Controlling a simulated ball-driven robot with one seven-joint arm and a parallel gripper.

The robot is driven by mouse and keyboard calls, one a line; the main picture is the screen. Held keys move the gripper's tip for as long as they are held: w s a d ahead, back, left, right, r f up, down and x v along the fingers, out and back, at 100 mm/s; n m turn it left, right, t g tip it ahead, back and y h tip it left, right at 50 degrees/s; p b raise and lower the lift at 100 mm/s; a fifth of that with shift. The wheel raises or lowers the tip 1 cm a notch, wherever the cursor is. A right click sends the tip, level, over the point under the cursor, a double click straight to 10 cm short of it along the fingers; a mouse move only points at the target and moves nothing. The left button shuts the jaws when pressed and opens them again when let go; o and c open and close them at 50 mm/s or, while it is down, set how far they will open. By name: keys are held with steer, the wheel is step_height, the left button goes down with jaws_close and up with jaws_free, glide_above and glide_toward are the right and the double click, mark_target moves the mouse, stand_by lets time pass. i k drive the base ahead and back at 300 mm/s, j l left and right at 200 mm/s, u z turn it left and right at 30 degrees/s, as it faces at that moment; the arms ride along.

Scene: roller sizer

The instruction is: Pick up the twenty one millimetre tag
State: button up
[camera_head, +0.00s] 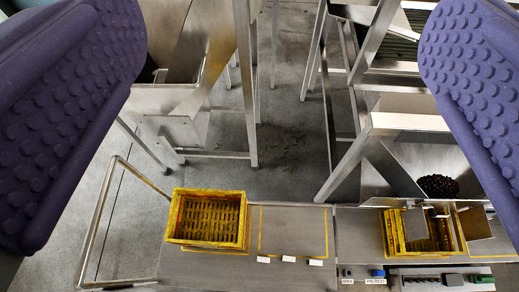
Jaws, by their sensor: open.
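My gripper (275,110) is open, its two purple, bumpy fingers far apart at the left and right of the view, with nothing between them. Three small white tags lie in a row along the front of the grey metal table (300,278): a left tag (263,259), a middle tag (289,259) and a right tag (315,262). They are well below my gripper and apart from it. Any print on them is too small to read, so I cannot tell which is the twenty one millimetre one.
A yellow crate (208,247) stands left of the tags, beside an empty yellow-outlined area (293,230). Another yellow crate (393,235) stands under a metal chute at right, near dark fruit (438,185). Small labelled items (375,281) lie front right. A rail (93,225) edges the left.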

mark_target(262, 260)
steer(key=k, duration=1.9)
